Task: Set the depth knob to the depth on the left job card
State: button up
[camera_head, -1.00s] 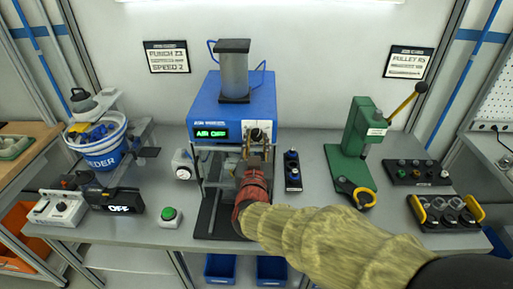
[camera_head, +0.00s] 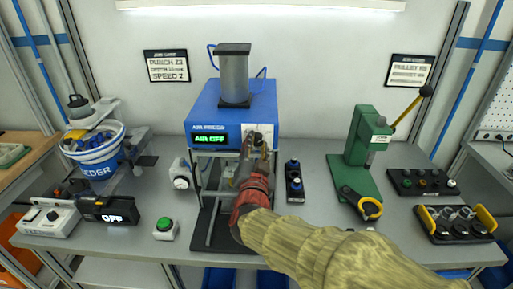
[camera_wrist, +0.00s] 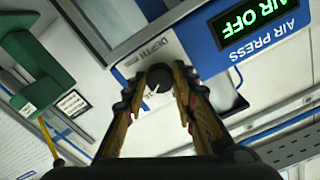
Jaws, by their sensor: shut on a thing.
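The blue air press (camera_head: 206,110) stands at the middle of the bench with a lit green "AIR OFF" display (camera_head: 211,138). The black depth knob (camera_wrist: 159,77) sits on the white panel marked "DEPTH" in the wrist view; a white mark shows on it, but its scale is not readable. My gripper (camera_wrist: 158,92) is shut on the knob, one finger on each side. In the head view my gripper (camera_head: 257,152) is at the press's front right and partly covers the knob. The left job card (camera_head: 167,66) hangs on the back wall; its depth line is too blurred to read.
A green lever press (camera_head: 363,150) stands to the right, with control trays (camera_head: 456,238) beside it. A feeder bucket (camera_head: 95,165) stands at the left. A green button box (camera_head: 166,229) and a black switch box (camera_head: 294,182) flank the press. The right job card (camera_head: 408,71) hangs behind.

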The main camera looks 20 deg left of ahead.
jog(key=o, duration=1.2)
jog(key=shift+c, duration=0.2)
jog(key=v, duration=1.2)
jog(key=shift+f, duration=0.1)
